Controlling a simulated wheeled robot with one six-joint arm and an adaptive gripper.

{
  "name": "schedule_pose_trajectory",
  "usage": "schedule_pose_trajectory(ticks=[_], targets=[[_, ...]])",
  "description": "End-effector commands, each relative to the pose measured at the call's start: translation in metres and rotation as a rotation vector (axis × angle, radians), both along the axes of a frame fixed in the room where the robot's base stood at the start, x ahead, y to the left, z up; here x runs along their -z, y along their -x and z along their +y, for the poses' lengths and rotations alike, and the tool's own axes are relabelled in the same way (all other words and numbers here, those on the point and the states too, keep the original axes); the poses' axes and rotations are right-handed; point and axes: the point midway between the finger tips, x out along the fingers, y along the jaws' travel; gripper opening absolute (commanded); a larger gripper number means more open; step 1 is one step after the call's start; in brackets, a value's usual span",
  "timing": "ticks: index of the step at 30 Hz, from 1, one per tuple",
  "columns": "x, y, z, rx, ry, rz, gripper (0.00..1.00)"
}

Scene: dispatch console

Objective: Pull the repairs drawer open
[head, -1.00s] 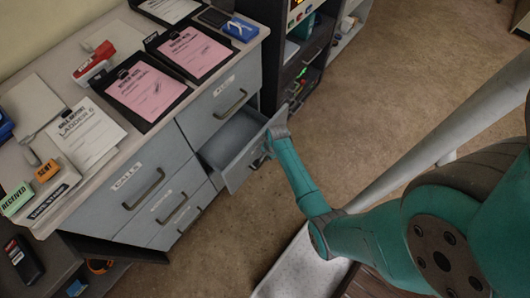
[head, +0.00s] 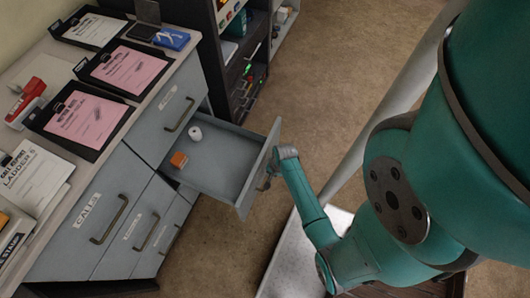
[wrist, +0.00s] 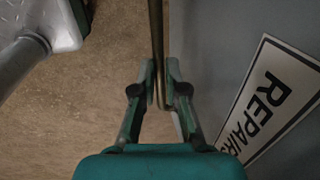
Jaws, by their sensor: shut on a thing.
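The repairs drawer (head: 224,164) stands well out from the grey cabinet in the head view. An orange block (head: 179,159) and a white roll-like thing (head: 195,133) lie inside it. In the wrist view its front carries a REPAIRS label (wrist: 268,98) and a long brass bar handle (wrist: 158,45). My gripper (wrist: 160,92) is shut on that handle, one finger on each side of the bar. In the head view my gripper (head: 268,178) is at the drawer's front, and the handle is mostly hidden by it.
The CALLS drawer (head: 95,215) and other drawers beside it are shut. Clipboards with pink notes (head: 88,118) lie on the desk top. A dark shelf unit (head: 240,60) stands behind the open drawer. The brown floor (head: 330,90) to the right is clear.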

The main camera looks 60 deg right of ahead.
Motion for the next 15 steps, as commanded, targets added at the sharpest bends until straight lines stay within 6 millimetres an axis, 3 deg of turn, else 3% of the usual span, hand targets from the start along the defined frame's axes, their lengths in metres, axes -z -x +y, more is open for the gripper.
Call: schedule_pose_trajectory(ticks=[13, 14, 15], targets=[[0.0002, 0.0034, -0.0003, 0.000, 0.001, 0.001, 0.00], [0.0002, 0.0034, -0.0004, 0.000, 0.001, 0.001, 0.19], [0.0003, 0.0034, -0.0003, 0.000, 0.001, 0.001, 0.29]])
